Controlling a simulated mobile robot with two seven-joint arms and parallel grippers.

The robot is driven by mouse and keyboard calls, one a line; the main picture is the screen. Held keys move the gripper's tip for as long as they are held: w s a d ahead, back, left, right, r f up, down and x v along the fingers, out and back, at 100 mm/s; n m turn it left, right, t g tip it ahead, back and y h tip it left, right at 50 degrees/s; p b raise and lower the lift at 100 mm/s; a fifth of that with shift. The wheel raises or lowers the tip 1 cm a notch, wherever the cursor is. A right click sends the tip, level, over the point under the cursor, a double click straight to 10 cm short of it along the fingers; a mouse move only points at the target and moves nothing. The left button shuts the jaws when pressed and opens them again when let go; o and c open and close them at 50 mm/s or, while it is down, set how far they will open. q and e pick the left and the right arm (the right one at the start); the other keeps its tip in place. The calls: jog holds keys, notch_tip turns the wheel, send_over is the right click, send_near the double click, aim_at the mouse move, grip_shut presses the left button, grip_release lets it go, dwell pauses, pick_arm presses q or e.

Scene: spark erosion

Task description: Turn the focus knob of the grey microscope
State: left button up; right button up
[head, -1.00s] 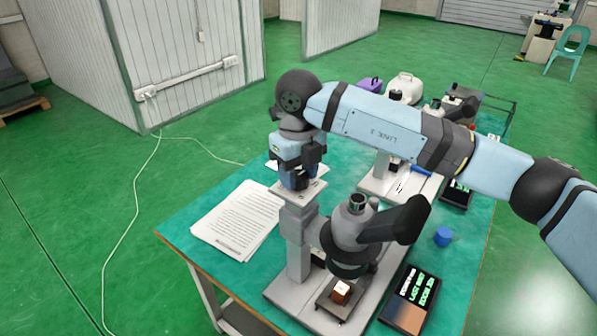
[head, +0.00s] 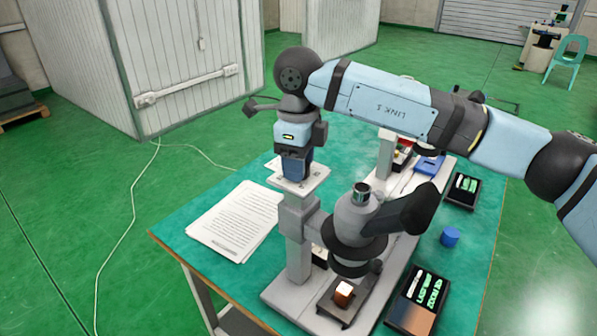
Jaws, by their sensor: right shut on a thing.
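The grey microscope (head: 360,222) stands upright at the front of the green table, with a square pale plate (head: 314,178) on top of its column. My right gripper (head: 294,176) points down at this plate from above. Its blue fingers are shut on the focus knob at the column top, though the fingers hide the knob itself. A small copper-coloured block (head: 344,292) lies on the stage under the lens head. My left gripper is not in view.
Printed sheets (head: 235,221) lie left of the microscope. A dark display box (head: 416,299) and a blue cap (head: 450,237) stand to its right. My right arm spans the back of the table and hides several things there. Bare table lies at the front left.

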jog(key=shift+f+n, duration=0.1)
jog(key=shift+n, duration=0.4)
jog(key=n+b, duration=0.2)
jog(key=shift+n, duration=0.3)
jog(key=n+b, duration=0.1)
jog(key=n, duration=0.1)
jog(key=shift+n, duration=1)
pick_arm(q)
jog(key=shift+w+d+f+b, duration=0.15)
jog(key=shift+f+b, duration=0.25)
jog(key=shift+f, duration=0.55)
pick_arm(e)
jog(key=shift+n, duration=0.8)
jog(key=shift+r, duration=0.2)
jog(key=o, duration=0.9)
jog(key=shift+o, duration=0.2)
